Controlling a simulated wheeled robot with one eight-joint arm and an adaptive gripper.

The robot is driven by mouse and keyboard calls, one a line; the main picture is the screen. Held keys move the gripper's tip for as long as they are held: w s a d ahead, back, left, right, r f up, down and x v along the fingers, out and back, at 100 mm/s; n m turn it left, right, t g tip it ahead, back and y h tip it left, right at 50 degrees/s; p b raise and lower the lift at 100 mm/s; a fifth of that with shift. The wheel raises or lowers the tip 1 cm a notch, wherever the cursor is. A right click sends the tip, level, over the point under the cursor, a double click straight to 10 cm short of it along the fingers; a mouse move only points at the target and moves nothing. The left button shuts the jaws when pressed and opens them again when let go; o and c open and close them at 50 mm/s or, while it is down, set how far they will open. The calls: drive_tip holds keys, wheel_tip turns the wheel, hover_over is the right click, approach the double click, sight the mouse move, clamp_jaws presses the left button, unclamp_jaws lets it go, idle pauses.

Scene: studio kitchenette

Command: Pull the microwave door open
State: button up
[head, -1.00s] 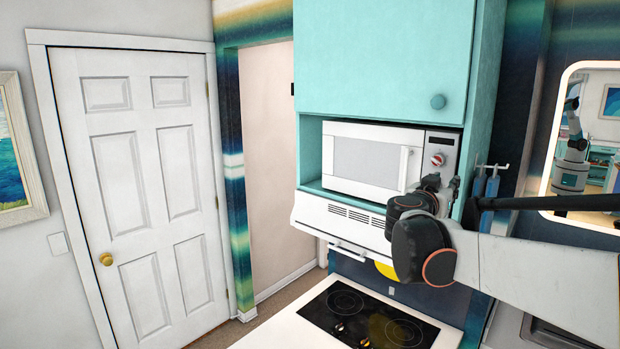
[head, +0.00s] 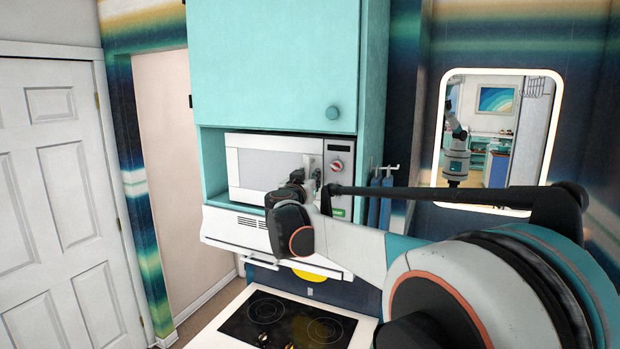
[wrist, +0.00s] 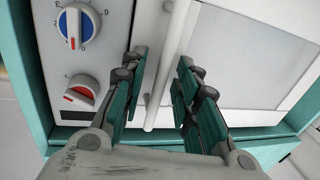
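The white microwave (head: 264,173) sits in a teal cabinet niche, its door shut flat against its front. In the wrist view the door's vertical white handle (wrist: 178,35) runs between the two fingers of my gripper (wrist: 163,65). The fingers are apart, one on each side of the handle, with gaps showing; I cannot tell whether either touches it. The microwave's blue dial (wrist: 75,27) and red-marked dial (wrist: 80,93) are left of the handle there. In the head view my gripper (head: 312,178) is at the right part of the microwave front, and my arm hides part of it.
A teal cabinet (head: 270,65) is above the microwave. A white range hood (head: 240,231) is below it, over a black cooktop (head: 285,318). Hooks with blue cloths (head: 380,196) hang to the right, beside a lit mirror (head: 497,140). A white door (head: 55,190) stands at left.

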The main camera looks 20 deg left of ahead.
drive_tip(key=shift+w, duration=0.1)
clamp_jaws()
